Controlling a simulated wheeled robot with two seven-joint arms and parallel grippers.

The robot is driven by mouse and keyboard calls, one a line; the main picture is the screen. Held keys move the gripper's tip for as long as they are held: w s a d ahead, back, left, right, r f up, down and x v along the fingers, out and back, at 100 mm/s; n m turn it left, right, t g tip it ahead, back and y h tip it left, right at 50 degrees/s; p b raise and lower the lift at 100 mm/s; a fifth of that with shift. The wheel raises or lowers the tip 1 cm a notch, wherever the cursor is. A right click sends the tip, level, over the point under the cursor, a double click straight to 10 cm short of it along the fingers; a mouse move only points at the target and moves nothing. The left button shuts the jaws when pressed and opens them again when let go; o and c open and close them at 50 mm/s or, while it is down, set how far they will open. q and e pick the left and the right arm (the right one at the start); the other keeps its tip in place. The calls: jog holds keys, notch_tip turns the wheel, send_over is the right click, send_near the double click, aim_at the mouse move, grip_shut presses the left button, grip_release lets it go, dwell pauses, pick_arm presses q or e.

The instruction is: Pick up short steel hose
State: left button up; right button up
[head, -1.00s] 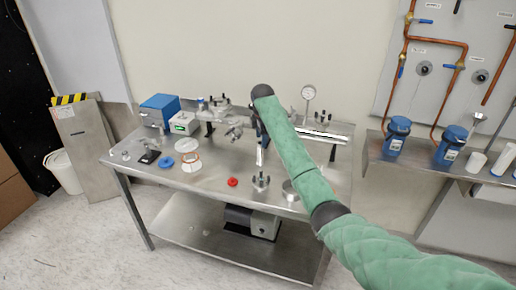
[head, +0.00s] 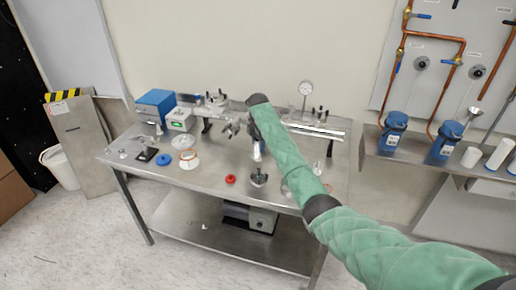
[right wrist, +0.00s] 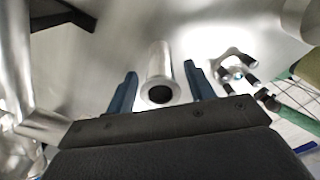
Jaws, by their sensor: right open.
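The short steel hose (right wrist: 158,62) shows in the right wrist view as a smooth metal tube with a flanged, dark open end towards the camera. My right gripper (right wrist: 157,78) is open, with one blue finger on each side of the tube and a visible gap on both sides. In the head view, my right gripper (head: 257,143) is over the middle of the steel table (head: 208,178), at the end of my green-sleeved arm. The hose cannot be made out clearly there, as the gripper and arm cover that spot. My left gripper is not in view.
A small steel fitting (head: 259,180) and a red ring (head: 230,179) are near the table's front edge. A dial gauge (head: 305,89) stands at the back.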

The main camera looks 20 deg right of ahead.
jog(key=shift+f, duration=1.05)
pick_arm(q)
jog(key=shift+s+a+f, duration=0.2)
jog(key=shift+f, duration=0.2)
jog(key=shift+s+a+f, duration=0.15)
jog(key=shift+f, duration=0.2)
pick_arm(e)
jog(key=shift+c, duration=0.2)
jog(key=c, duration=0.9)
jog(key=shift+r, duration=0.1)
